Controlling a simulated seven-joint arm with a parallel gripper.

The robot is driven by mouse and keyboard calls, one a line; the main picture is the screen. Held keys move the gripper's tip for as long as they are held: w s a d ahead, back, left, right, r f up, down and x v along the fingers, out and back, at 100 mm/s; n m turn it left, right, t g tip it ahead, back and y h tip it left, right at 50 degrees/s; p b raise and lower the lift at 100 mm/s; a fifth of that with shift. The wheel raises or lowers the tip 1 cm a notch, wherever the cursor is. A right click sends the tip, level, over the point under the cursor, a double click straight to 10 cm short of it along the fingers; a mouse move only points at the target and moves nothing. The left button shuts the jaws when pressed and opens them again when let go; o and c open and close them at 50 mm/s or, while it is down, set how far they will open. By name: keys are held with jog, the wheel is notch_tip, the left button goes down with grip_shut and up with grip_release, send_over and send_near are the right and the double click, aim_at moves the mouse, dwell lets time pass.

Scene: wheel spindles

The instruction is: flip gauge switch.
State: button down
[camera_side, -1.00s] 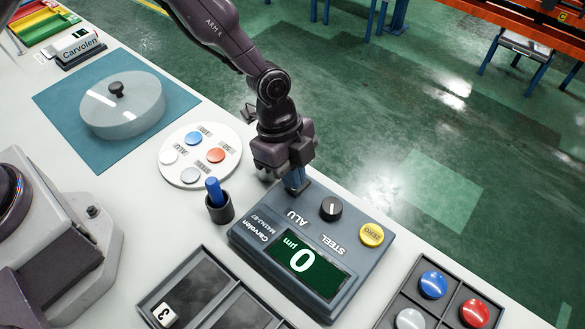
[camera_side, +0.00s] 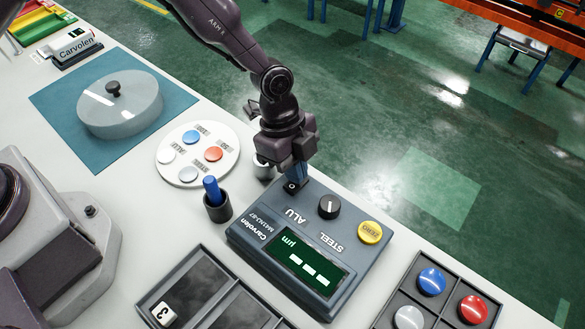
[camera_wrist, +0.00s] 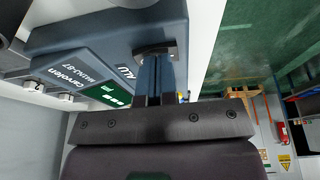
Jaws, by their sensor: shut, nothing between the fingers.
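The gauge (camera_side: 262,232) is a grey-blue box with a lit green display (camera_side: 305,264) that reads dashes and "µm". A black knob (camera_side: 329,207) with a white line sits between the ALU and STEEL labels. A yellow ZERO button (camera_side: 370,232) is at its right end. A small dark switch plate (camera_side: 291,187) with a white mark lies at the far left corner, beside ALU. My gripper (camera_side: 298,176) is shut and empty, its blue fingertips at that plate. In the wrist view the gripper (camera_wrist: 154,62) points at the dark plate (camera_wrist: 141,49); fingertip contact is unclear.
A dark cup with a blue pen (camera_side: 217,203) stands left of the gauge. A round white plate (camera_side: 198,177) with coloured discs is behind it. Dark trays (camera_side: 194,265) lie in front, and a tray of coloured discs (camera_side: 401,297) lies right. The table edge is just beyond the gauge.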

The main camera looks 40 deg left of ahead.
jog(key=d+v, duration=0.1)
jog(key=v, duration=1.2)
jog(key=shift+w+r, duration=0.25)
jog(key=shift+r, duration=0.35)
jog(key=shift+s, duration=0.1)
jog(key=shift+s+r, duration=0.25)
jog(key=shift+s, duration=0.3)
jog(key=x, duration=0.8)
jog(key=a+x, duration=0.1)
jog(key=x, duration=0.4)
jog(key=shift+s+f, duration=0.15)
jog(key=shift+s, duration=0.05)
jog(key=shift+f, duration=0.45)
